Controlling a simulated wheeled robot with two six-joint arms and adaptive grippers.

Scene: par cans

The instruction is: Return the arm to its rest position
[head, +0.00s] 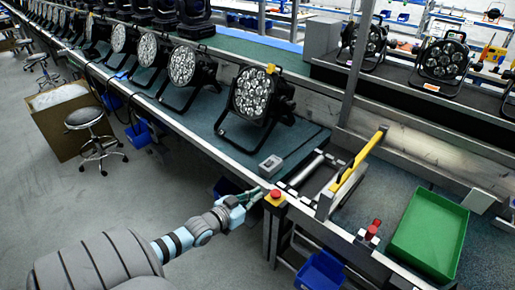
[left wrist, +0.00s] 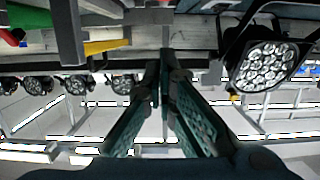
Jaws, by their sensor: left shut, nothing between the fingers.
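My left arm comes in from the lower left in the head view. A par can (left wrist: 268,66) shows at the right of that view, apart from the fingers. My right gripper is in neither view.
Several par cans stand along the bench; the nearest (head: 256,93) is on the green mat. A small grey box (head: 270,166) lies near the edge. A yellow-topped frame (head: 357,165) and a green bin (head: 430,234) are at the right. A stool (head: 86,118) stands on open floor.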

